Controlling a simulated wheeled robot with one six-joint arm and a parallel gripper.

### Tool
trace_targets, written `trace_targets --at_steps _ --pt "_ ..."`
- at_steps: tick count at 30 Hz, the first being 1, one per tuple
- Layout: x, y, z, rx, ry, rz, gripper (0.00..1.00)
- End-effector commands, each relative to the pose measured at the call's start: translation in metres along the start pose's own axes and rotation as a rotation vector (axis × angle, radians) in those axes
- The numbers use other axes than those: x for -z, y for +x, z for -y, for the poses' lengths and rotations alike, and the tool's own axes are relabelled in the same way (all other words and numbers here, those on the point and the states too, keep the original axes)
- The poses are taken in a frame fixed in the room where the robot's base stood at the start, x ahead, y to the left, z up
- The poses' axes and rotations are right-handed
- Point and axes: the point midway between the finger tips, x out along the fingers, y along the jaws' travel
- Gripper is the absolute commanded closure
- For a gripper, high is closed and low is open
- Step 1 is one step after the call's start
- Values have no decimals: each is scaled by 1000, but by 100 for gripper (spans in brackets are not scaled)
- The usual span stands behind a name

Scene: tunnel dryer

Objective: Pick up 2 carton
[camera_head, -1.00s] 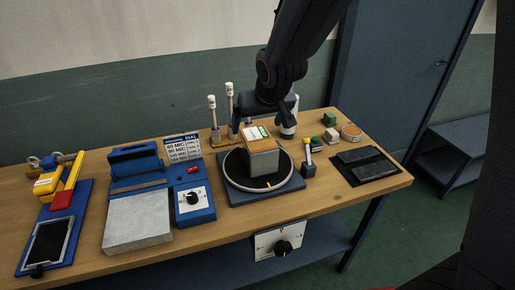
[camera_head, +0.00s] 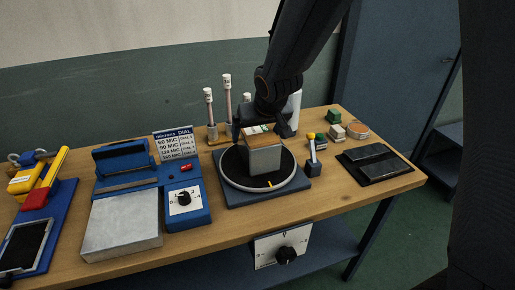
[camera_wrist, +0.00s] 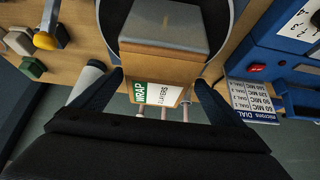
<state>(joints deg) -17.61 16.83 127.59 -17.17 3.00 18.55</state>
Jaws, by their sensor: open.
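A carton (camera_head: 264,155), a box with grey sides, a tan top part and a white and green label, stands on the round dark turntable (camera_head: 232,180). In the wrist view the carton (camera_wrist: 165,32) shows its label, with "WRAP" readable, between my fingers. My gripper (camera_head: 264,131) is at the top of the carton, pointing down from behind it. In the wrist view my gripper (camera_wrist: 160,85) is open, with one finger on each side of the carton's labelled part. I cannot tell whether the fingers touch it. No second carton is clearly seen.
A blue sealer (camera_head: 125,215) and a dial sign (camera_head: 175,143) stand to the left. White-capped posts (camera_head: 227,95) rise behind the turntable. A yellow-topped lever (camera_head: 312,155), small blocks (camera_head: 335,131) and a dark pad (camera_head: 375,162) are to the right.

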Motion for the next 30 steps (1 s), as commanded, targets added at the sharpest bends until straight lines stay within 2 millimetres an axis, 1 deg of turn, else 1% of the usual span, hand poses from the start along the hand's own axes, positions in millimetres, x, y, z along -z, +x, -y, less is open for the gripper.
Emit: trace_targets --at_steps 3,6,9,12,19,26,27,29,30 --pt "-1 20 -2 0 -2 3 8" --pt "0 34 -3 1 -3 1 8" --pt "0 42 -3 1 -1 0 8" --pt "1 45 -3 1 -2 0 8" --pt "1 45 -3 1 -2 0 8" --pt "1 45 -3 1 -2 0 47" --pt "1 45 -3 1 -2 0 53" --pt "1 45 -3 1 -2 0 63" --pt "1 45 -3 1 -2 0 70"
